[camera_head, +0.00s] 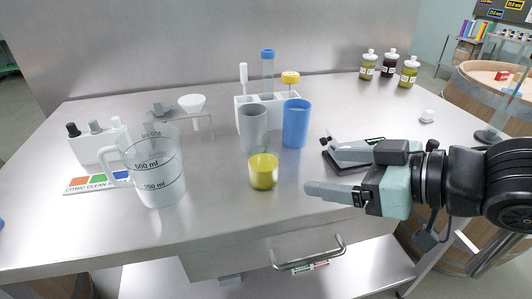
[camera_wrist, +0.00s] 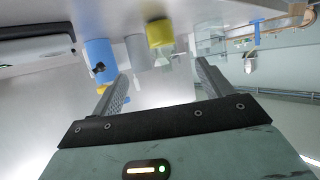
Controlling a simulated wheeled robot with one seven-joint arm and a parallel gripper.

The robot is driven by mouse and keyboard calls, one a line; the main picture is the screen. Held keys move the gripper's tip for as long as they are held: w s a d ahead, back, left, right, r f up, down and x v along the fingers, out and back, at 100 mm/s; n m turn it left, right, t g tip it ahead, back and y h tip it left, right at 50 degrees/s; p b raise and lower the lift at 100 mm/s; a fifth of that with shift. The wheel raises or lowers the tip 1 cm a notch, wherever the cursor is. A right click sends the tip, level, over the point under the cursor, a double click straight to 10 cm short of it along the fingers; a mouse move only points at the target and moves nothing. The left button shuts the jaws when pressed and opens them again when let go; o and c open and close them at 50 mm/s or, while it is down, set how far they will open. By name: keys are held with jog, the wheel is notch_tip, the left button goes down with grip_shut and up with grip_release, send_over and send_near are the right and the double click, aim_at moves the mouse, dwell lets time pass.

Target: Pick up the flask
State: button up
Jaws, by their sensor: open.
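I cannot tell for certain which vessel is the flask. A clear graduated jug (camera_head: 155,172) with a handle stands upright at the left of the steel table. A clear tube with a blue cap (camera_head: 267,70) stands in the white rack (camera_head: 245,100) at the back. My gripper (camera_head: 312,189) is over the table's front right, right of the yellow cup (camera_head: 263,172). In the wrist view, my gripper (camera_wrist: 160,80) has its fingers spread with nothing between them. The yellow cup (camera_wrist: 160,34) and blue cup (camera_wrist: 98,58) lie beyond them in that view, which appears upside down.
A grey cup (camera_head: 253,128) and a blue cup (camera_head: 296,123) stand before the rack. A dark-based device (camera_head: 345,152) sits behind my gripper. A bottle holder (camera_head: 98,145) and a small stand with a white bowl (camera_head: 192,103) are at left. Jars (camera_head: 389,64) stand at back right.

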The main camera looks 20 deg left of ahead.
aim_at(277, 167)
jog(key=shift+p+x, duration=0.7)
jog(key=shift+x, duration=0.1)
jog(key=x, duration=0.8)
jog(key=shift+a+f, duration=0.1)
jog(key=shift+f, duration=0.05)
jog(key=shift+p+x, duration=0.5)
jog(key=shift+x, duration=2.1)
jog(key=shift+s+f, duration=0.1)
jog(key=shift+s, duration=0.05)
jog(key=c, duration=1.2)
